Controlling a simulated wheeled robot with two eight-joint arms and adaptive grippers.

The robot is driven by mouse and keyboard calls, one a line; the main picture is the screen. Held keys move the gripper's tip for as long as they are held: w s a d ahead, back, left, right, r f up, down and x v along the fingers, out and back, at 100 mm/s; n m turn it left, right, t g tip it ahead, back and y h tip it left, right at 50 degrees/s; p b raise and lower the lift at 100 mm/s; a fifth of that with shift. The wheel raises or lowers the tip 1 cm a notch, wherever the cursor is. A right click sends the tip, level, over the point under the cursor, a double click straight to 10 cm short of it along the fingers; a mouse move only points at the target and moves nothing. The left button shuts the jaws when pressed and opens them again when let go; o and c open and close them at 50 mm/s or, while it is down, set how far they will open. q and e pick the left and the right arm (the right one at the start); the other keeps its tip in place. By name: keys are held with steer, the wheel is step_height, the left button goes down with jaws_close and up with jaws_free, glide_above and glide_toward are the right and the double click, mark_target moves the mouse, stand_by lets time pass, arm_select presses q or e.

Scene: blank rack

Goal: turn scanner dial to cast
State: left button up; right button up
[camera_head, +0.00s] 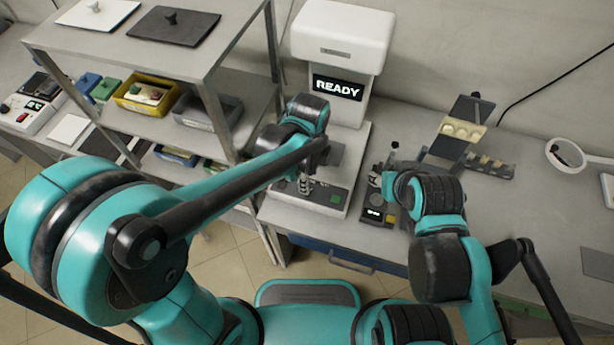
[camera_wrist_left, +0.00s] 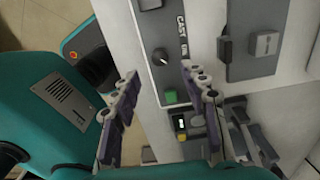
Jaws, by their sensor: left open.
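The scanner (camera_head: 345,35) is a white upright machine with a screen reading READY (camera_head: 338,88). In the left wrist view its dial (camera_wrist_left: 160,57) is a small round black knob with a light mark on a dark grey panel. The label CAST (camera_wrist_left: 182,28) is printed beside it, with other lettering close by. A green button (camera_wrist_left: 170,97) is on the same panel. My left gripper (camera_head: 305,184) is over the scanner's front panel; in the wrist view its fingers (camera_wrist_left: 160,79) are apart, with the dial seen between and beyond them, untouched. My right gripper (camera_head: 386,184) is near a small device, its fingers unclear.
A small device with a lit display (camera_head: 374,213) sits right of the scanner. A metal shelf (camera_head: 240,95) with bins stands left. A dark stand with pale pieces (camera_head: 460,130) and a round magnifier (camera_head: 566,153) are further right on the bench.

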arm_select(q)
step_height(320, 180, down, 6)
steer(key=shift+f+b, duration=0.15)
steer(key=shift+b, duration=0.95)
jaws_close()
